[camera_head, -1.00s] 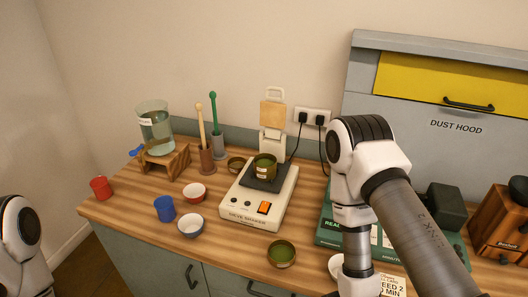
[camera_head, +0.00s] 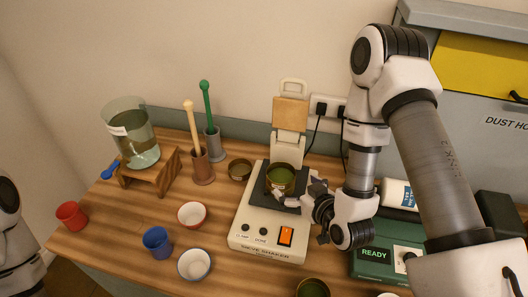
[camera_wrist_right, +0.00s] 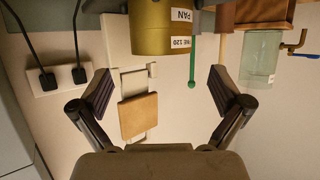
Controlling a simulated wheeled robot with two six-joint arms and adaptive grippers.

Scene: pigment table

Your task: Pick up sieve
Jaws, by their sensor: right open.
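The brass sieve (camera_head: 280,180), with green powder showing inside, stands upright on the dark plate of the sieve shaker (camera_head: 262,243). My right gripper (camera_head: 306,194) is open at the right side of it, low over the shaker. In the right wrist view the brass sieve stack (camera_wrist_right: 165,30) shows at the top with white labels reading "PAN" and "120". The open fingers of my right gripper (camera_wrist_right: 160,75) lie to either side of its line, and it appears just beyond the tips. My left gripper is out of view; only part of that arm shows.
The shaker's raised clamp (camera_head: 289,120) stands behind the sieve. A brass dish (camera_head: 240,169) is close on the left, and another with green powder (camera_head: 313,288) is in front. Pestles, cups and a water beaker (camera_head: 132,140) stand farther left. A green device (camera_head: 375,262) is right.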

